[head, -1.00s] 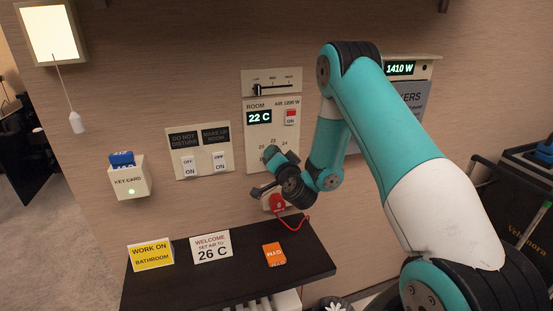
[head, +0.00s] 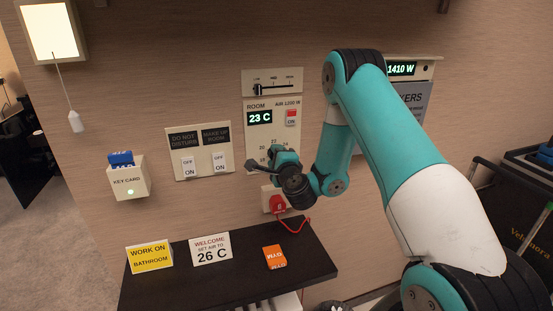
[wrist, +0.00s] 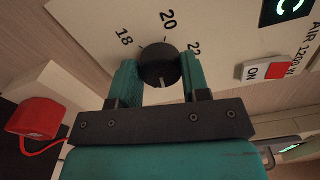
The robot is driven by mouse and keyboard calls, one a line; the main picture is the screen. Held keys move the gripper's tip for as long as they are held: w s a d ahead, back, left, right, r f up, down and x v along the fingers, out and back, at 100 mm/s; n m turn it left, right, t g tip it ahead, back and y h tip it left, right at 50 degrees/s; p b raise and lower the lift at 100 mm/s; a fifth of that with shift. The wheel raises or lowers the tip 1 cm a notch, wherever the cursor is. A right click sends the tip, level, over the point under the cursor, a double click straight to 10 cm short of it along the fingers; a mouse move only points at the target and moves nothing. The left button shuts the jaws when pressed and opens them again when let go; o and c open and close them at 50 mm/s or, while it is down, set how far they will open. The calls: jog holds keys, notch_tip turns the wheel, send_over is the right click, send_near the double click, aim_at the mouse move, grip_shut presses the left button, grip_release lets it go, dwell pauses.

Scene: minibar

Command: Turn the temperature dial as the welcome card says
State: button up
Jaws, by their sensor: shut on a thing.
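The welcome card (head: 211,249) stands on the dark shelf and reads "SET AIR TO 26 C". The room display (head: 259,117) reads 23 C. In the wrist view the black temperature dial (wrist: 159,68) sits between the two teal fingers of my gripper (wrist: 160,78), which is shut on it. A pale mark on the dial's face points toward the gripper's base. The numbers 18 and 20 show around it, with another partly hidden at the right. In the head view my gripper (head: 272,165) and wrist cover the dial.
A red ON switch (head: 291,117) is right of the display, with a slider (head: 272,87) above. A red plug with a cable (head: 277,203) is below. Two switches (head: 202,164) and a key card holder (head: 128,180) are left. The shelf (head: 235,280) also holds a yellow sign (head: 149,257) and an orange card (head: 274,257).

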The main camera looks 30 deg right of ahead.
jog(key=shift+m, duration=1.9)
jog(key=o, duration=0.9)
jog(key=shift+s, duration=0.1)
